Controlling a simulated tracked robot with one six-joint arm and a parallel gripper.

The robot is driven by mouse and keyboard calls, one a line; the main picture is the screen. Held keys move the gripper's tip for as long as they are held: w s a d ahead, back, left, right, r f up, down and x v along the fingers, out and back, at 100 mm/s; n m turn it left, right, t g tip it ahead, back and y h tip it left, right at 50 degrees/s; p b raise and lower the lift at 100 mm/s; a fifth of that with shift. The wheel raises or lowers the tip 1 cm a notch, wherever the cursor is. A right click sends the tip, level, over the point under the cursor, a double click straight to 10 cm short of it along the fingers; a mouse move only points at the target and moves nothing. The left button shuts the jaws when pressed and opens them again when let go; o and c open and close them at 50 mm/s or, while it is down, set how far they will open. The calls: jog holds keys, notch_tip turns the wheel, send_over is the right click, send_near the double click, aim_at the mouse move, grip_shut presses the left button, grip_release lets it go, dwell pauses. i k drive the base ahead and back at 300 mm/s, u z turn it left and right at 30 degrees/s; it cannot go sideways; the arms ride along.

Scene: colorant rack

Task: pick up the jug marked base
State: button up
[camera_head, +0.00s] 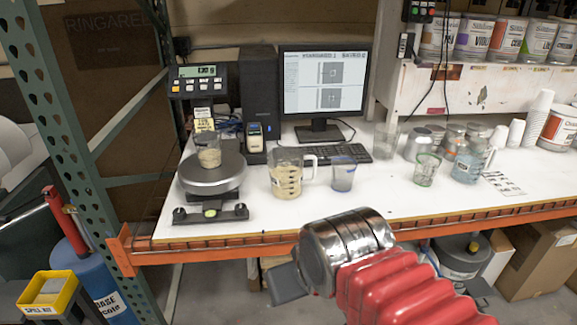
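A clear jug (287,178) with a handle on its right stands upright on the white bench, holding beige liquid. Its marking is too small to read. A second handled jug (468,163) with bluish contents stands further right on the bench. My gripper (286,284) shows as a dark grey block at the end of my red and chrome arm, below and in front of the bench's front edge. It is apart from both jugs. Its fingers cannot be made out clearly, so I cannot tell whether it is open or shut.
A scale (211,174) bearing a small cup stands left of the beige jug. A blue-tinted cup (343,176) and a green-marked cup (427,170) stand to its right. Behind are a monitor (325,82) and keyboard (337,154). An orange beam (230,250) edges the bench.

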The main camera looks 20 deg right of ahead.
aim_at(293, 172)
jog(key=u, duration=0.05)
jog(key=i, duration=1.1)
